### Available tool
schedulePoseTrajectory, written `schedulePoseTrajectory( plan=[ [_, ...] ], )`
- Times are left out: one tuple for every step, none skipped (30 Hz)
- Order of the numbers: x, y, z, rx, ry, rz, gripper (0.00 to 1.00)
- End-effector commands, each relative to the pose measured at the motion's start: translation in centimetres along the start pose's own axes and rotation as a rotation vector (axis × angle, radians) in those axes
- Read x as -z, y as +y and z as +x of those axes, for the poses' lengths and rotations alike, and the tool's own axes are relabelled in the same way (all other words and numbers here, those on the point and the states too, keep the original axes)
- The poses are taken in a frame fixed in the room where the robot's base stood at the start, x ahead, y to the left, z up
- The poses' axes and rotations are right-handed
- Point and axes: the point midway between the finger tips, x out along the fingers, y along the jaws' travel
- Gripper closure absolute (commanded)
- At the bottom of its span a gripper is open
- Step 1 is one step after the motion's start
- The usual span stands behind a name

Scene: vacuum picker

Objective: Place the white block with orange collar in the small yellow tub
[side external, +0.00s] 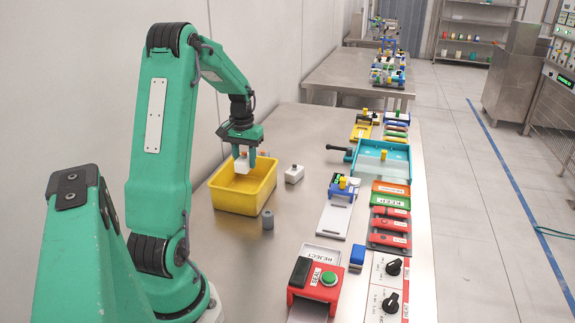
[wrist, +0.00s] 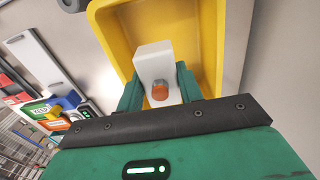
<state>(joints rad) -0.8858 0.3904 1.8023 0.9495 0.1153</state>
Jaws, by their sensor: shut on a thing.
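My gripper (wrist: 158,88) is shut on a white block (wrist: 154,62), with one green finger on each side of it. A round orange part, likely the collar, shows on the block's near face in the wrist view. The small yellow tub (side external: 231,201) stands on the steel table, and in the side external view the block (side external: 242,165) hangs over its opening. In the wrist view the tub (wrist: 104,42) lies behind and around the block. I cannot tell whether the block is above the rim or just below it. The tub's far inside is partly hidden by my gripper.
A red reject station (side external: 316,281) and a teal tray (side external: 381,165) stand farther right.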

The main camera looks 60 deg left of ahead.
Motion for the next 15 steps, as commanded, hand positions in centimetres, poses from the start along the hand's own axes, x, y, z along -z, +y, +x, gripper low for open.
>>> schedulePoseTrajectory(
  plan=[
    [0.48,-0.43,0.13,0.0,0.0,-0.007,0.89],
    [0.66,-0.58,0.21,0.0,-0.001,-0.009,0.89],
    [0.89,-0.75,0.24,0.0,0.0,-0.011,0.89],
    [1.04,-0.84,0.25,0.0,0.001,-0.013,0.89],
    [1.13,-0.92,0.27,0.0,0.001,-0.014,0.89],
    [1.22,-0.99,0.3,0.0,0.001,-0.014,0.89],
    [1.25,-1.02,0.31,0.0,0.001,-0.015,0.89],
    [1.28,-1.04,0.32,0.0,0.001,-0.015,0.89],
    [1.29,-1.05,0.33,0.0,0.001,-0.015,0.89],
    [1.29,-1.05,0.34,0.0,0.001,-0.015,0.89],
    [1.28,-1.04,0.37,0.0,0.0,-0.015,0.89],
    [1.27,-1.04,0.48,0.0,0.0,-0.015,0.89],
    [1.26,-1.03,0.61,0.0,-0.001,-0.015,0.89],
    [1.25,-1.03,0.79,0.0,-0.001,-0.015,0.89],
    [1.26,-1.03,1.1,0.0,-0.001,-0.015,0.89]
  ],
)
